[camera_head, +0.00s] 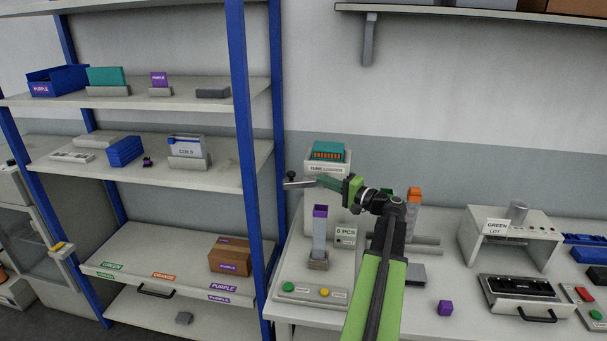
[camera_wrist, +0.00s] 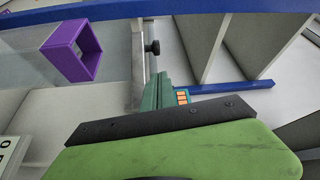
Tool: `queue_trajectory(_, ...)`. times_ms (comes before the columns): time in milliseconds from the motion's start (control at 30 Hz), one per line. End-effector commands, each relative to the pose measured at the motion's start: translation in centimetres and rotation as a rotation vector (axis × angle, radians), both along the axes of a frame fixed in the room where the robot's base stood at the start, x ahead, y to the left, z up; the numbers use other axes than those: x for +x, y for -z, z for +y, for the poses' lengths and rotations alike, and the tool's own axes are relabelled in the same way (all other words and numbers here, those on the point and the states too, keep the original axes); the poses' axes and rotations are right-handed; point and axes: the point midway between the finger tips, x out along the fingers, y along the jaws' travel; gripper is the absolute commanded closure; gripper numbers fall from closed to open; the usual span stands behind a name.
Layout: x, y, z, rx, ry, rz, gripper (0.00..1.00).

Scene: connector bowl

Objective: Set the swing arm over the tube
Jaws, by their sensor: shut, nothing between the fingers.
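The swing arm (camera_head: 301,184) is a thin grey bar with a black knob, sticking out to the left of the tube loader (camera_head: 312,200). The tube (camera_head: 319,236) is clear with a purple square mouth and stands upright in a grey holder in front of the loader. In the wrist view, the tube's purple mouth (camera_wrist: 74,50) is open at upper left, and the swing arm (camera_wrist: 138,65) lies beside it, not across it. My gripper (camera_head: 322,180) is shut and empty, its teal fingertips (camera_wrist: 153,88) close to the bar. I cannot tell whether they touch it.
A blue shelf post (camera_head: 240,110) stands just left of the swing arm. A counter sign reading 0 PCS (camera_head: 345,236) is right of the tube. A purple cube (camera_head: 445,307) lies on the bench.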

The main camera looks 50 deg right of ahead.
Motion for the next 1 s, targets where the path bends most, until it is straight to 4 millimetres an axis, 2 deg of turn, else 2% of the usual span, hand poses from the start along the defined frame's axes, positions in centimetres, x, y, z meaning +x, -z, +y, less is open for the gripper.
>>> queue_trajectory(300, 6.1, -0.4, 0.9, 0.000, -0.009, -0.001, 1.00)
queue_trajectory(500, 9.1, -0.5, 1.3, 0.000, -0.009, -0.001, 1.00)
queue_trajectory(667, 10.0, -0.6, 1.4, 0.000, -0.008, 0.000, 1.00)
queue_trajectory(1000, 10.1, -0.5, 1.5, -0.001, -0.010, 0.000, 1.00)
